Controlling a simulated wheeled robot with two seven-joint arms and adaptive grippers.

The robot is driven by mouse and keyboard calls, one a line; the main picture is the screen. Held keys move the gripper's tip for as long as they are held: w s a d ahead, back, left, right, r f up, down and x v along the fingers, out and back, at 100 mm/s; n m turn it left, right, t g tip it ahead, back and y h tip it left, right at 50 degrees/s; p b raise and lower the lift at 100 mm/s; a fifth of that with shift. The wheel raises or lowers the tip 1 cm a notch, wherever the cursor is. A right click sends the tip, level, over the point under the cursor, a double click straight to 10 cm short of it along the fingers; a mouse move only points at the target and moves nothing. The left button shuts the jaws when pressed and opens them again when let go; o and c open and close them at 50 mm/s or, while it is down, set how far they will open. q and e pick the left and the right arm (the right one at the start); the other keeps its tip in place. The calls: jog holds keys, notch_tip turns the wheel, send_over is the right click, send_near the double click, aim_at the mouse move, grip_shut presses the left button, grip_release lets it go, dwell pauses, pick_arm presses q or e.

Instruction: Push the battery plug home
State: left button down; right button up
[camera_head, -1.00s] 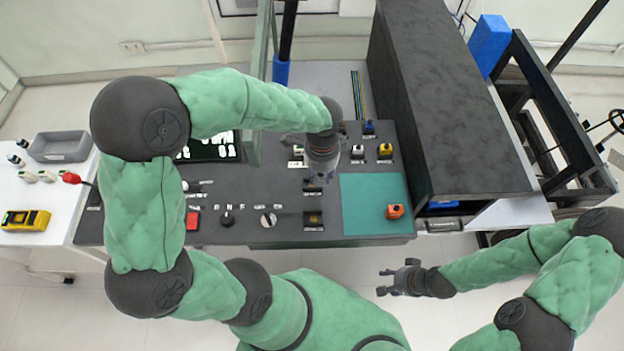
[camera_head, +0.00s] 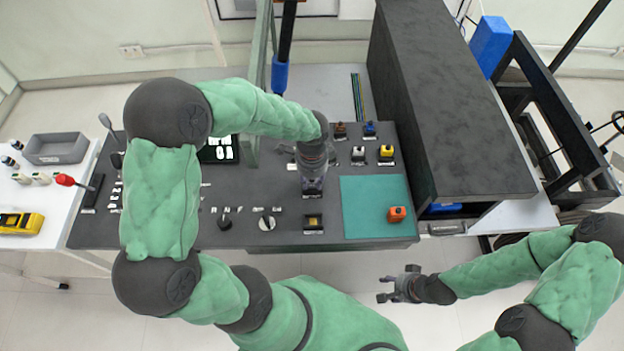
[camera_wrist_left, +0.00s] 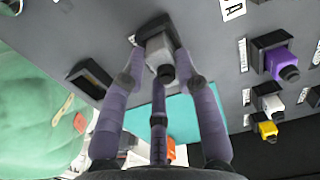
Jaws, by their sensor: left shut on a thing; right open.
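My left gripper (camera_head: 313,187) points down at the dark console panel. In the left wrist view its purple fingers (camera_wrist_left: 160,75) are closed around a grey plug (camera_wrist_left: 159,52) with a dark round end. The plug sits at the mouth of a black socket (camera_wrist_left: 155,28); how deep it is in I cannot tell. I cannot read a label that names it as the battery plug. The arm hides this plug in the head view. My right gripper (camera_head: 395,287) is open and empty, in front of the console and off to the right.
An empty socket (camera_head: 313,222) lies just in front of the left gripper. White (camera_head: 358,154), yellow (camera_head: 386,152), blue (camera_head: 369,129) and brown (camera_head: 340,130) plugs stand behind it. An orange piece (camera_head: 397,213) lies on the teal mat (camera_head: 366,190). A tall dark cabinet (camera_head: 450,110) rises at the right.

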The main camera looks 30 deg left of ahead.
pick_arm(q)
jog(key=shift+f, duration=0.1)
jog(key=c, duration=0.9)
grip_release()
notch_tip(320, 180, up, 12)
jog(key=p, duration=0.3)
jog(key=shift+r+p, duration=0.2)
jog(key=shift+p, duration=0.1)
